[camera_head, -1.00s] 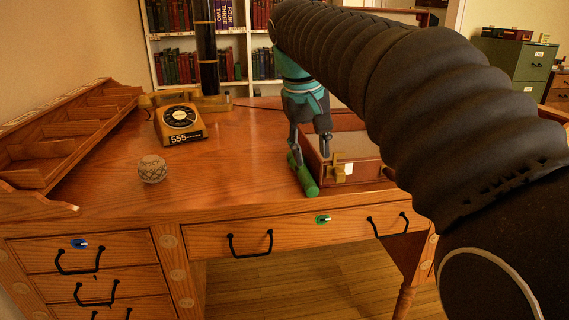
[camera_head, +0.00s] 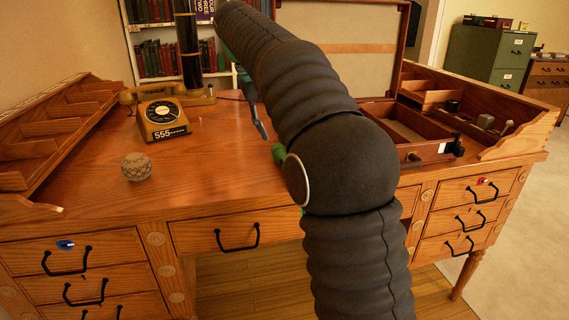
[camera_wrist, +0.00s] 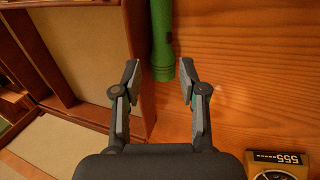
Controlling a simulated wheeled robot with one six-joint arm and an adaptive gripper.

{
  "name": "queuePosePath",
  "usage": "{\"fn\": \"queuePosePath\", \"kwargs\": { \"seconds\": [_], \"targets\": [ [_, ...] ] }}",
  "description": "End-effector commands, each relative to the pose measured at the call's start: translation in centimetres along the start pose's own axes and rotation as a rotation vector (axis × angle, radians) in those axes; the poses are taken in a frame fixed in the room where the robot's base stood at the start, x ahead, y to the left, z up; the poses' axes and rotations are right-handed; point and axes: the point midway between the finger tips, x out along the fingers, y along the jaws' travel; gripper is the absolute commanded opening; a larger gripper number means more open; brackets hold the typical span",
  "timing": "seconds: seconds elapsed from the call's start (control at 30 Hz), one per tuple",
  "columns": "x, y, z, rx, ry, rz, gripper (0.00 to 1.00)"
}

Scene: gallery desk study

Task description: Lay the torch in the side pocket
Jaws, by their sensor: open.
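The green torch (camera_wrist: 162,40) lies on the desk beside the case, just beyond my fingertips in the wrist view. In the head view only a green bit of it (camera_head: 279,153) shows; my arm hides the rest. The brown case (camera_head: 433,149) stands open on the desk, its cream-lined lid (camera_head: 350,62) upright at the back. The wrist view shows its pale-floored interior (camera_wrist: 78,35) and a divider; I cannot tell which part is the side pocket. My gripper (camera_wrist: 159,80) is open and empty, its fingers on either side of the torch's near end line, not touching it visibly.
A yellow telephone (camera_head: 163,119) and a patterned ball (camera_head: 136,167) stand on the desk's left. Wooden organisers flank the desk, left (camera_head: 60,140) and right (camera_head: 515,135). The upright lid rises behind my arm. The desk between telephone and torch is clear.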

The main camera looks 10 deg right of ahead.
Motion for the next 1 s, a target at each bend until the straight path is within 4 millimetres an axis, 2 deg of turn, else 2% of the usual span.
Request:
{"fn": "queuePosePath", "kwargs": {
  "seconds": [0.2, 0.47, 0.73, 0.87, 1.0],
  "targets": [
    [3.4, 0.0, 0.1, 0.001, -0.002, 0.0, 0.42],
    [5.0, -0.1, -0.1, 0.001, -0.001, -0.001, 0.42],
    [8.6, -0.4, -0.4, 0.0, -0.003, -0.001, 0.42],
    [9.6, -0.3, -0.5, 0.001, -0.002, -0.001, 0.42],
    [9.7, -0.2, -0.5, 0.002, -0.001, -0.001, 0.42]
  ]
}}
